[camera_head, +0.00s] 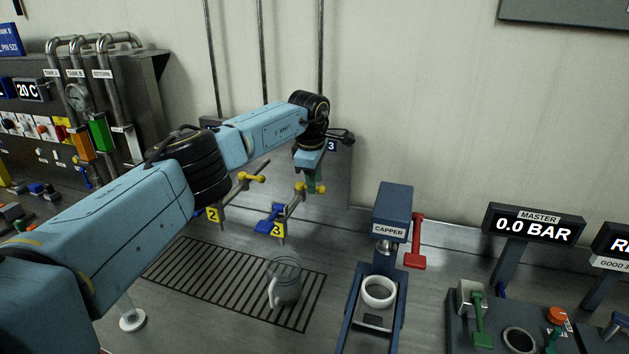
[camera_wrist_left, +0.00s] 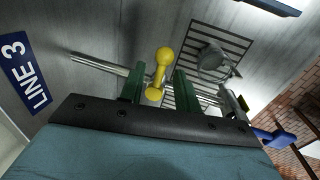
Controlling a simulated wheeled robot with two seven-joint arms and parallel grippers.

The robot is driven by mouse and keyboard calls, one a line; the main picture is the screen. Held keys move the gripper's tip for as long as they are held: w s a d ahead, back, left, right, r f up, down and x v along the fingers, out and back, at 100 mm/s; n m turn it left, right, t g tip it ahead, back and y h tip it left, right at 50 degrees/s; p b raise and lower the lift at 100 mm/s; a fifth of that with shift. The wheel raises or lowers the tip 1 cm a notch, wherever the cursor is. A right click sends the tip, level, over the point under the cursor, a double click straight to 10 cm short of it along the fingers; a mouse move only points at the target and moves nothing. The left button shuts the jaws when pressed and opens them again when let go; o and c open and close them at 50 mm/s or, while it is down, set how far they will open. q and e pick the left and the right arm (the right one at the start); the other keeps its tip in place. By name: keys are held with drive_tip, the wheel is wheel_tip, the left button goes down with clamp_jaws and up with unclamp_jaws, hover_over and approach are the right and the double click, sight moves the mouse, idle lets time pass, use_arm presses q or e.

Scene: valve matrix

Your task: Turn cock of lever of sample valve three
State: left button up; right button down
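Sample valve three is a metal tap with a yellow T-shaped cock lever (camera_head: 311,188), a blue handle (camera_head: 268,218) and a yellow tag "3" (camera_head: 277,229). My left gripper (camera_head: 314,181) is at the yellow lever, with its green fingers pointing down. In the left wrist view, the yellow lever (camera_wrist_left: 161,74) lies between the two green fingers, with a gap visible on each side. The left gripper is open around it. Whether a finger touches it cannot be told. The blue handle (camera_wrist_left: 272,137) also shows there. My right gripper is not in view.
Valve two, with tag "2" (camera_head: 213,214) and its own yellow lever (camera_head: 250,177), is close on the left. A glass mug (camera_head: 285,281) stands on the drain grate (camera_head: 205,279) below. The blue capper (camera_head: 393,215) stands to the right.

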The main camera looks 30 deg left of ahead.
use_arm(q)
wheel_tip(320, 180, up, 13)
drive_tip(key=s+b, duration=0.1)
drive_tip(key=s, duration=0.1)
drive_tip(key=shift+s+d+f+b, duration=0.2)
drive_tip(key=shift+d+b, duration=0.1)
drive_tip(key=shift+d, duration=0.1)
